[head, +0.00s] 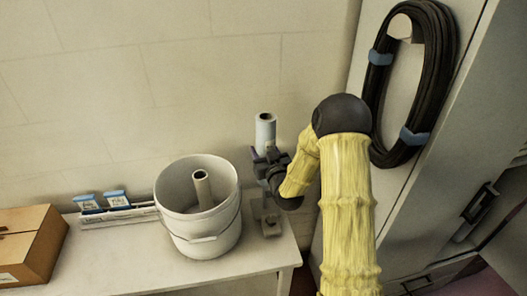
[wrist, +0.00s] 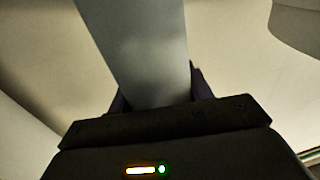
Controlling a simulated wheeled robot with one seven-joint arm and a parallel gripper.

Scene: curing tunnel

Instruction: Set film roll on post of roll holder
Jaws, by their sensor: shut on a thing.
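The film roll (head: 265,132) is a pale grey tube with a dark open top end. It stands about upright in the head view, above the roll holder (head: 271,226), whose grey base sits at the table's right end. My gripper (head: 268,163) is shut around the roll's middle. In the wrist view the roll (wrist: 140,50) rises between the two dark fingers, filling the gap. The post and the roll's lower end are mostly hidden behind my gripper, so I cannot tell whether the roll is around the post.
A white bucket (head: 197,240) with a tube (head: 202,188) inside stands just left of the holder. Farther left are a white rack (head: 120,215) with blue-and-white packs and a cardboard box (head: 28,245). A cabinet with a coiled black hose (head: 447,60) stands at right.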

